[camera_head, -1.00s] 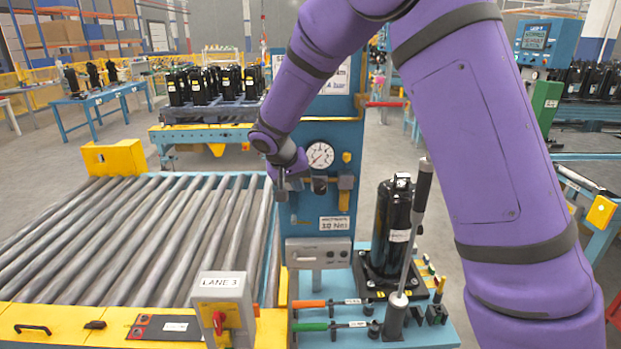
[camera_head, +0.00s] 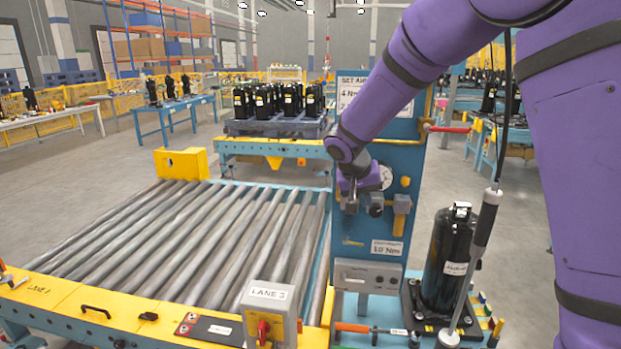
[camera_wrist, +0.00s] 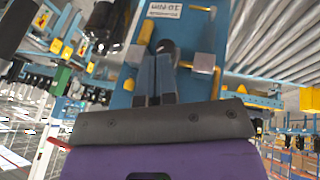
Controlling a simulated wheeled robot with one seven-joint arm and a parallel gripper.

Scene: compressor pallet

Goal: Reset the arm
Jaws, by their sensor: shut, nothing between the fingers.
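My gripper (camera_head: 351,207) hangs at the end of my purple arm in the head view, in front of the blue test panel (camera_head: 408,155). Its fingers are together and hold nothing. In the wrist view my gripper (camera_wrist: 165,50) shows its dark fingers close together against the blue panel (camera_wrist: 203,42). I cannot tell whether the fingertips touch the panel.
A roller conveyor (camera_head: 190,235) with a LANE 3 switch box (camera_head: 268,305) lies left of the panel. Black compressors (camera_head: 278,98) sit on a pallet behind.

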